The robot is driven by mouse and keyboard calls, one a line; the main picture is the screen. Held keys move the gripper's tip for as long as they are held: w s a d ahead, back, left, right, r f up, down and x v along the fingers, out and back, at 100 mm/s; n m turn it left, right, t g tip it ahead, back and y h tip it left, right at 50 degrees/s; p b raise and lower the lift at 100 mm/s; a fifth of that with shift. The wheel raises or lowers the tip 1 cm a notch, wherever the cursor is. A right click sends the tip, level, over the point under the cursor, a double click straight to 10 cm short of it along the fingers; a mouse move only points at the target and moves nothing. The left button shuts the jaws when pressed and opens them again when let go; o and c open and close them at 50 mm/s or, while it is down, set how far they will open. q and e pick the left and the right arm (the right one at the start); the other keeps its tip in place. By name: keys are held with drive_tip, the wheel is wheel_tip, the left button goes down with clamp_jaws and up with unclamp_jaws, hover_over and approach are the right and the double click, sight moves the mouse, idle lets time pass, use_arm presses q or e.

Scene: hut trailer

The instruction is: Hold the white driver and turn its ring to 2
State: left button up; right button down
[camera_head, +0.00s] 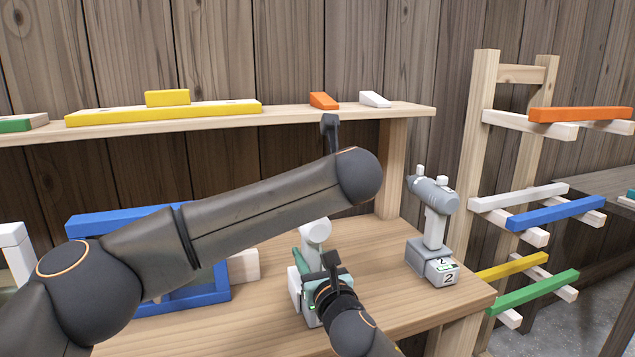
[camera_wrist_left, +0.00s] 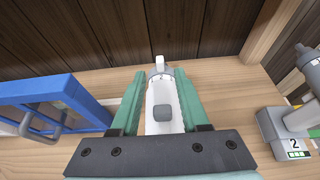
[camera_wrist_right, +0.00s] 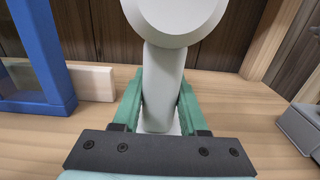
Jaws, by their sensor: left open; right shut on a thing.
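The white driver (camera_head: 316,230) stands upright on the wooden bench, partly hidden behind my arms in the head view. My right gripper (camera_wrist_right: 160,108) is shut on its handle (camera_wrist_right: 162,85), with one green finger on each side, below the round back of the driver. My left gripper (camera_wrist_left: 159,80) is open above the driver. Its green fingers lie on both sides of the white body (camera_wrist_left: 162,98), with a gap on each side. The narrower nose with the ring (camera_wrist_left: 159,70) shows just past the fingertips. The ring's number cannot be read. The left fingers are hidden in the head view.
A grey driver (camera_head: 434,205) on a base marked 2 stands at the bench's right. A blue frame (camera_wrist_left: 50,100) stands left of the white driver. A shelf (camera_head: 290,114) with coloured blocks runs behind. A rack (camera_head: 487,150) with coloured bars stands at the right.

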use_arm(q)
drive_tip(key=v, duration=0.7)
drive_tip(key=shift+s, duration=0.2)
use_arm(e)
drive_tip(key=shift+f, duration=0.1)
use_arm(q)
drive_tip(key=shift+r, duration=0.15)
use_arm(e)
drive_tip(key=shift+c, duration=1.8)
unclamp_jaws()
